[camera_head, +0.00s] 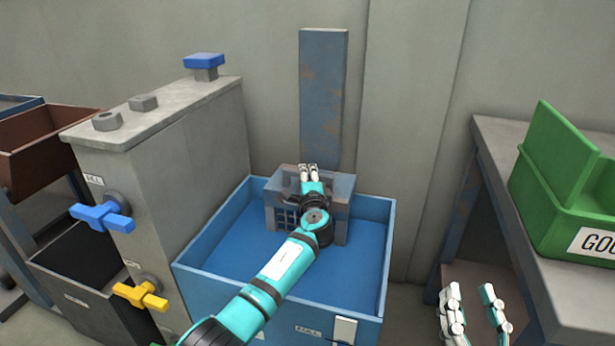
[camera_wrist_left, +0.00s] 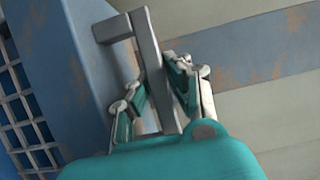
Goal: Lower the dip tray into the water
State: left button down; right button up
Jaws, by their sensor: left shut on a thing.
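The dip tray (camera_head: 345,188) is a grey-blue box with a lattice side, at the back of the blue tank (camera_head: 384,255). In the left wrist view its lattice (camera_wrist_left: 28,130) and flat top show at the left. My left gripper (camera_head: 309,170) is over the tray. In the left wrist view my left gripper (camera_wrist_left: 158,85) has its fingers on both sides of a grey bar handle (camera_wrist_left: 148,50) and is shut on it. A flat blue surface (camera_head: 232,243) shows inside the tank; I cannot tell how deep the tray sits. My right gripper (camera_head: 472,305) is open and empty at lower right.
A blue-grey post (camera_head: 323,95) stands behind the tray. A grey cabinet (camera_head: 190,150) with a blue valve (camera_head: 103,216) and a yellow valve (camera_head: 140,295) is left of the tank. A bench (camera_head: 500,160) with a green bin (camera_head: 550,210) is at right.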

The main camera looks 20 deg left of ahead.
pick_arm(q)
jog(key=shift+s+f, duration=0.1)
jog(key=shift+f, duration=0.45)
jog(key=c, duration=1.5)
grip_release()
jog(key=shift+s, duration=0.1)
jog(key=v, duration=1.2)
jog(key=shift+r, duration=0.3)
